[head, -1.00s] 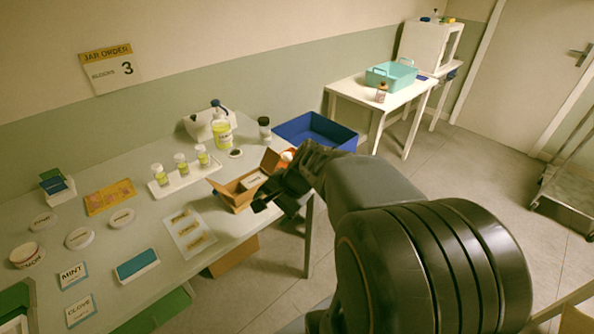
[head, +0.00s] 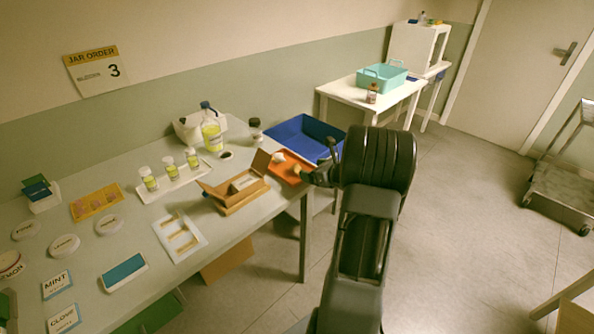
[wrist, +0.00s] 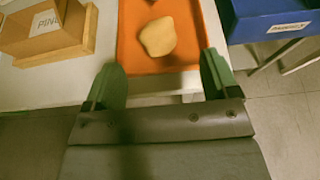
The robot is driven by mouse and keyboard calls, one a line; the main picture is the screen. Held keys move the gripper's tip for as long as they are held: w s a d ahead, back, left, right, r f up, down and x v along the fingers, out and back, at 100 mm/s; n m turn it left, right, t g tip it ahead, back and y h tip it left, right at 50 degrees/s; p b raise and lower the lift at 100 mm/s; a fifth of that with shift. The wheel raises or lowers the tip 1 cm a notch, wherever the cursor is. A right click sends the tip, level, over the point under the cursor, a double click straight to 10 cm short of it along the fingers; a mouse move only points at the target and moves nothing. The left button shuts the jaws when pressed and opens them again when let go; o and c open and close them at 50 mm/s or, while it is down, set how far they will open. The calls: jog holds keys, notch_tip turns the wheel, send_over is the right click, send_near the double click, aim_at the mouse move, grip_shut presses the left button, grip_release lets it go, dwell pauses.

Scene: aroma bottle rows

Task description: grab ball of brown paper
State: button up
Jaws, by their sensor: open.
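A tan, crumpled, rounded lump (wrist: 158,37), which looks like the ball of brown paper, lies on an orange tray (wrist: 185,62). In the head view a pale lump (head: 279,157) shows on the same orange tray (head: 284,173) at the table's right end. My gripper (wrist: 160,72) is open and empty. In the wrist view its two green fingers stand apart, with the lump ahead between their lines and not touched. In the head view my gripper (head: 319,164) is at the tray's right side, partly hidden by my arm.
An open cardboard box (head: 238,190) stands just left of the tray. A blue bin (head: 305,137) is behind it. White-capped jars (head: 168,166) and a pump bottle (head: 211,132) stand further left. Open floor lies right of the table.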

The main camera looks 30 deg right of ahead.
aim_at(301, 168)
jog(key=shift+p+x, duration=0.35)
jog(key=shift+x, duration=3)
jog(key=shift+s+a+f, duration=0.1)
jog(key=shift+a+f, duration=0.05)
jog(key=shift+c, duration=0.2)
jog(key=c, duration=1)
jog(key=shift+o, duration=0.2)
